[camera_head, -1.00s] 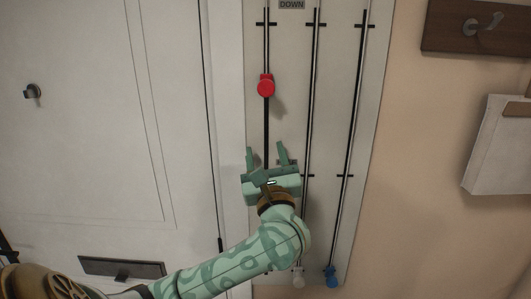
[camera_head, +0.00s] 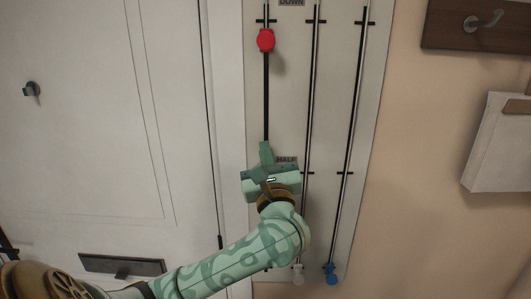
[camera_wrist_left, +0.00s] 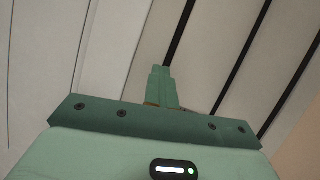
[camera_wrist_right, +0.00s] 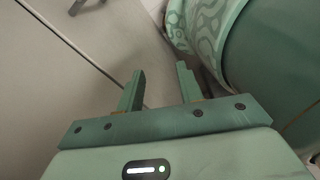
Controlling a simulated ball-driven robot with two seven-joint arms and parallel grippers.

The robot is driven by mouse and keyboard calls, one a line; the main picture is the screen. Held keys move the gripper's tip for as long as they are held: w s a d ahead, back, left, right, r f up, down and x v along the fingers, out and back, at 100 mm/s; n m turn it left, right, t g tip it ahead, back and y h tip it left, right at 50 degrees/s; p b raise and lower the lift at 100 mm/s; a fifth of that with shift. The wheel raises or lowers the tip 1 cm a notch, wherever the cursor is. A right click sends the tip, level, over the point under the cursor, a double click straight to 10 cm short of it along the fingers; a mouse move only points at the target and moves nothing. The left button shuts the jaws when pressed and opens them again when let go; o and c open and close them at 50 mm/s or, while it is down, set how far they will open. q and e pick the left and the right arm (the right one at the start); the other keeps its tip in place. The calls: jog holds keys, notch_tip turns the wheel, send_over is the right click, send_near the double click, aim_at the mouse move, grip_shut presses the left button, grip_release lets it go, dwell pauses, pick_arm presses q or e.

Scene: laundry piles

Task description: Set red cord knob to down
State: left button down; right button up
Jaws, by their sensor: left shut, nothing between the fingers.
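The red knob (camera_head: 265,40) sits high on the leftmost dark cord (camera_head: 266,95) of the pale board, just below the upper black crossbar and near the DOWN label (camera_head: 291,3). My left gripper (camera_head: 265,147) is shut and empty, well below the red knob in the head view, with its fingertips over the same cord beside the HALF label (camera_head: 287,160). In the left wrist view the closed fingers (camera_wrist_left: 161,72) point up along a dark cord, and no knob shows. My right gripper (camera_wrist_right: 160,75) is open and empty in the right wrist view.
A white knob (camera_head: 298,274) and a blue knob (camera_head: 331,273) sit at the bottom of the other two cords. A white door (camera_head: 100,130) is on the left. A wooden hook rack (camera_head: 480,28) and a white hanging item (camera_head: 498,145) are on the right.

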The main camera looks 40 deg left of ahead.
dwell(0.6)
pick_arm(q)
jog(key=c, duration=1.1)
grip_release()
jog(key=shift+d, duration=0.1)
jog(key=b+v, duration=0.3)
jog(key=v, duration=1.3)
jog(key=shift+b, duration=0.3)
jog(key=shift+s+f, duration=0.1)
